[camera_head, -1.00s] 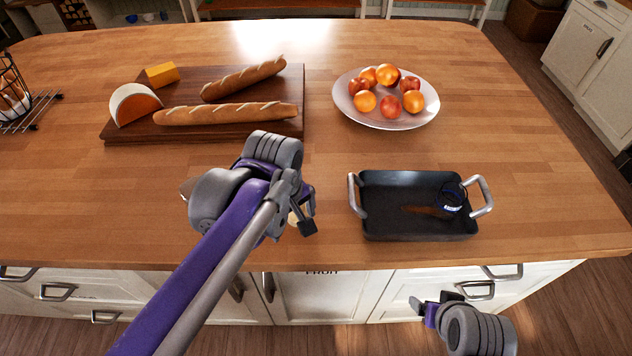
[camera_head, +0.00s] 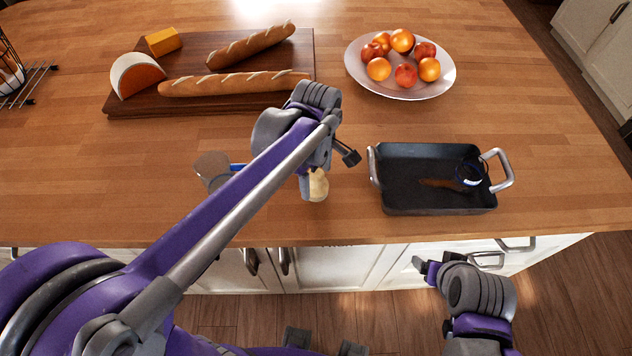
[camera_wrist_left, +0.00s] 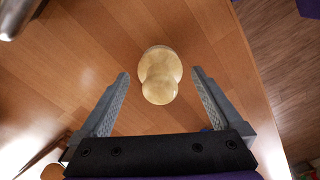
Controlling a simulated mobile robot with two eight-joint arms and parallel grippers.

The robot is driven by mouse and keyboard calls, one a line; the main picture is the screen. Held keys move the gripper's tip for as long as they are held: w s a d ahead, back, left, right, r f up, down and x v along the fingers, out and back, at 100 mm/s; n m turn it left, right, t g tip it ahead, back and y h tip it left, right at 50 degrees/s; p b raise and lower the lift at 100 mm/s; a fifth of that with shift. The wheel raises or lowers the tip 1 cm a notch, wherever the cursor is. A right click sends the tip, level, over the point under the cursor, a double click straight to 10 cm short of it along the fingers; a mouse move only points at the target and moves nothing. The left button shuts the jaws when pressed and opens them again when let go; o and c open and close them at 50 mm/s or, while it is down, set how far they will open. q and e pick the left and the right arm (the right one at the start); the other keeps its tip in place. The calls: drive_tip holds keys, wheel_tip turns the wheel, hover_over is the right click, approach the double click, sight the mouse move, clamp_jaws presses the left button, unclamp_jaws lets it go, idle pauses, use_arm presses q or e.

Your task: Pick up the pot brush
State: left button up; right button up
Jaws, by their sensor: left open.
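The pot brush (camera_head: 318,185) shows a pale wooden round knob, standing on the wooden island near its front edge, left of the roasting pan. In the left wrist view the brush (camera_wrist_left: 160,80) is seen from above, knob over a wider round base, and no bristles show. My left gripper (camera_head: 329,172) is open just above it, partly hiding it in the head view. In the wrist view its fingers lie either side of the knob, with gaps on both sides. My right gripper (camera_head: 436,262) hangs low in front of the cabinets, away from the brush; its jaw state is unclear.
A dark roasting pan (camera_head: 410,190) with metal handles stands just right of the brush. A scraper (camera_head: 212,167) with a blue handle lies left, partly behind my arm. A board (camera_head: 135,100) with bread and cheese and a fruit plate (camera_head: 362,77) are farther back.

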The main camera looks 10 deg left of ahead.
use_arm(q)
wheel_tip(320, 180, down, 2)
drive_tip(key=shift+f, duration=0.1)
drive_tip(key=c, duration=1.3)
drive_tip(key=shift+r, duration=0.2)
wheel_tip(320, 180, up, 10)
drive_tip(key=shift+f, duration=0.1)
